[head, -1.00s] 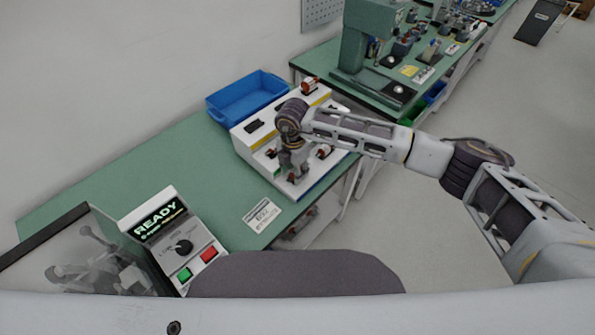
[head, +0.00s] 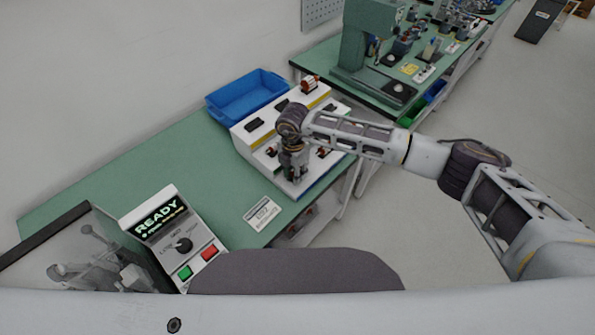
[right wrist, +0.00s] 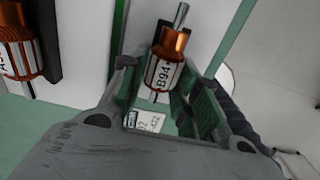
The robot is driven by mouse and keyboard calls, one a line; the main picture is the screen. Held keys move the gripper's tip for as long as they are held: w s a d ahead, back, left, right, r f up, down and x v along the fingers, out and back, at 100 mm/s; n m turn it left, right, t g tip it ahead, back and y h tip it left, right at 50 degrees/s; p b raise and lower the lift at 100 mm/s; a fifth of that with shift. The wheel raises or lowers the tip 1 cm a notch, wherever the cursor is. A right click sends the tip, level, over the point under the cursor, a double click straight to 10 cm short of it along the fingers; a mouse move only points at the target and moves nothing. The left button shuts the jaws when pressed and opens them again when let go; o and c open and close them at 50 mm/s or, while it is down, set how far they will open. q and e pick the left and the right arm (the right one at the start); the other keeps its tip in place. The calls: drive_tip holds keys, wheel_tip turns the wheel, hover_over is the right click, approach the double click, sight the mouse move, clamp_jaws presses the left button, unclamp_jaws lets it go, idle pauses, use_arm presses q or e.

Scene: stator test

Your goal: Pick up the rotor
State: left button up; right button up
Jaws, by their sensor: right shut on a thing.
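My right gripper (head: 294,178) points down over the front part of the white rack (head: 243,138) on the green bench. Whether the rotor is clear of the rack cannot be told. A second rotor (right wrist: 20,52) stands at the left of the wrist view, outside the fingers. Another rotor (head: 310,84) is at the rack's back corner. My left gripper is not in view.
A blue bin (head: 212,108) stands behind the rack. A control box reading READY (head: 172,232) and a clear-sided enclosure (head: 95,262) are at the front left. The green bench (head: 150,165) between them and the rack is mostly clear, with a label plate (head: 262,213).

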drive_tip(key=shift+r, duration=0.1)
clamp_jaws()
wheel_tip(320, 180, up, 10)
drive_tip(key=shift+f+b, duration=0.1)
drive_tip(key=shift+b, duration=0.7)
wheel_tip(320, 180, up, 5)
drive_tip(key=shift+r+p, duration=0.1)
drive_tip(key=shift+p, duration=1)
drive_tip(key=shift+n, duration=0.4)
